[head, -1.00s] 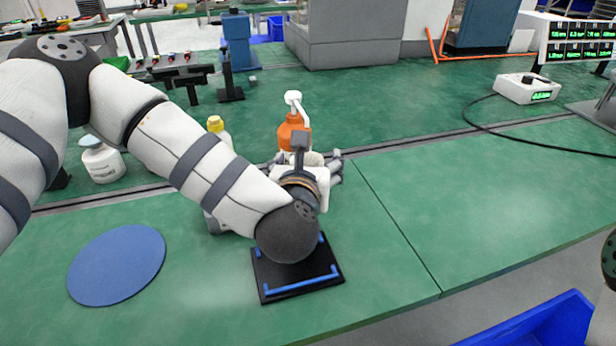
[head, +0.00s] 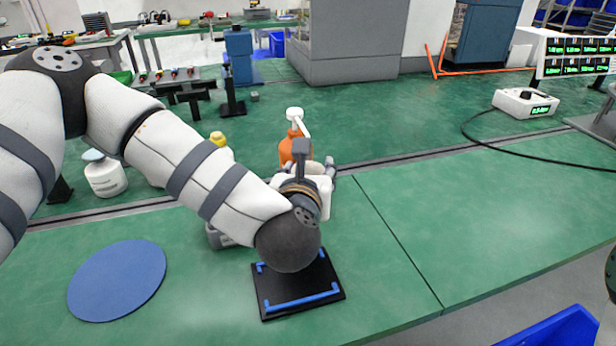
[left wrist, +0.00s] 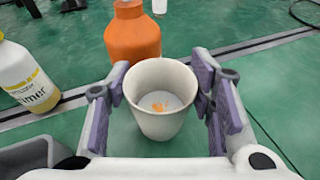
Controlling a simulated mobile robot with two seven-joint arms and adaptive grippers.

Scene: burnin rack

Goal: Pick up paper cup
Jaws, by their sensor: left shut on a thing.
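The paper cup (left wrist: 160,112) is white, upright and open at the top, with orange bits on its inside bottom in the left wrist view. My left gripper (left wrist: 160,88) is shut on the cup, with purple-grey finger pads against its left and right sides. In the head view my left gripper (head: 312,178) is beyond my wrist, which hides most of the cup. I cannot tell whether the cup's base touches the green table. My right gripper is not in view.
An orange pump bottle (head: 290,150) stands just behind the cup. A yellow-capped bottle (left wrist: 25,80) and a grey bin (left wrist: 40,155) are to the left. A black tray with blue corners (head: 300,303) and a blue disc (head: 117,280) lie in front.

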